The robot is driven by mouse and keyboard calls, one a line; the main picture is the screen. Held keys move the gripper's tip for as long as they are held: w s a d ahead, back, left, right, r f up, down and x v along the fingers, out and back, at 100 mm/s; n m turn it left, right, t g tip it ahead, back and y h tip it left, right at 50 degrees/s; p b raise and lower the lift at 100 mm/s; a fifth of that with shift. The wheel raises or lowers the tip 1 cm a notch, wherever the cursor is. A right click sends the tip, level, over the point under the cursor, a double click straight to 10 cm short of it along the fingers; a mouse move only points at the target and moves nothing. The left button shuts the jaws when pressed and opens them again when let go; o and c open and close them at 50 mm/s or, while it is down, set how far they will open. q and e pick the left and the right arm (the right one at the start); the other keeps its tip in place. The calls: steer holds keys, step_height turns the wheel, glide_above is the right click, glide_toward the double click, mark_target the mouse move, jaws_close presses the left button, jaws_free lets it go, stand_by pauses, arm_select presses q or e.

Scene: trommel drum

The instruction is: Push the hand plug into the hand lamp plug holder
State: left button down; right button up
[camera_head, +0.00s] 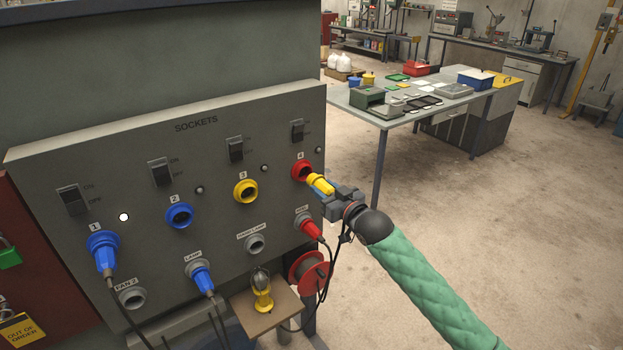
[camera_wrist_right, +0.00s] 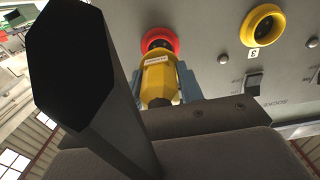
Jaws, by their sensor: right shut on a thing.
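My right gripper (camera_head: 325,190) is shut on a yellow plug (camera_head: 320,184), which I take to be the hand plug. The plug's front end is right at red socket 4 (camera_head: 302,170); I cannot tell whether it touches the socket. In the right wrist view the yellow plug (camera_wrist_right: 156,80) sits between the blue-grey fingers, in front of the red socket ring (camera_wrist_right: 160,35). The grey hand lamp plug holder (camera_head: 255,244) is empty, below yellow socket 3 (camera_head: 245,191), down and left of the gripper. My left gripper is not in view.
The sockets panel (camera_head: 215,150) also bears blue socket 2 (camera_head: 180,215), blue plugs at socket 1 (camera_head: 103,248) and the lamp holder (camera_head: 202,278), and a red plug (camera_head: 310,228) just below the gripper. A hand lamp (camera_head: 262,290) stands on a small shelf. Cables hang below.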

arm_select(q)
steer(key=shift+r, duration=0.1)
arm_select(e)
steer(key=shift+s+d, duration=0.2)
steer(key=shift+s, duration=0.1)
arm_select(q)
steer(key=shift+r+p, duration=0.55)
steer(key=shift+p, duration=0.1)
arm_select(e)
steer(key=shift+v, duration=2.45)
